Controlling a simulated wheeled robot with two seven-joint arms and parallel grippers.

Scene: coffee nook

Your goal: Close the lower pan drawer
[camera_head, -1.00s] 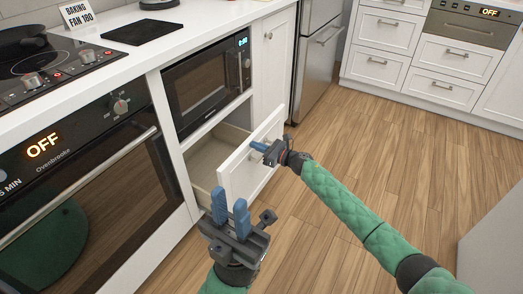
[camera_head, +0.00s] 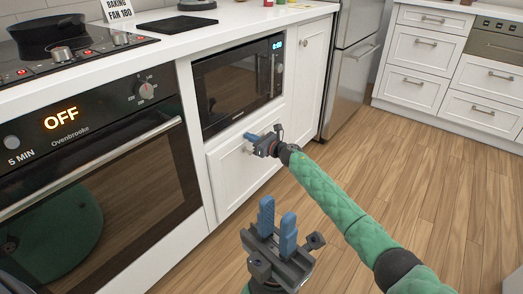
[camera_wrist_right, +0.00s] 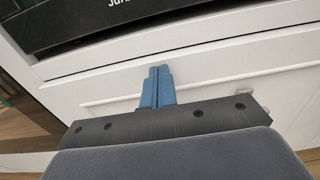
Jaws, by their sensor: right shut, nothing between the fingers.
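The lower pan drawer (camera_head: 237,172) is the white panelled front below the built-in microwave. It sits about level with the cabinet face, and no open inside shows. My right gripper (camera_head: 258,137) is at the upper part of the drawer front. In the right wrist view its blue fingers (camera_wrist_right: 157,88) are together and empty, pointing at the white front (camera_wrist_right: 215,90). Whether they touch it I cannot tell. The handle is mostly hidden behind the gripper in the head view. My left gripper (camera_head: 277,228) is lower, apart from the drawer, its two blue fingers spread with nothing between.
The microwave (camera_head: 238,85) is above the drawer. The oven (camera_head: 95,170) is to the left, with a hob and a pan (camera_head: 48,35) on top. A fridge (camera_head: 350,70) stands to the right. The wooden floor (camera_head: 430,190) is clear.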

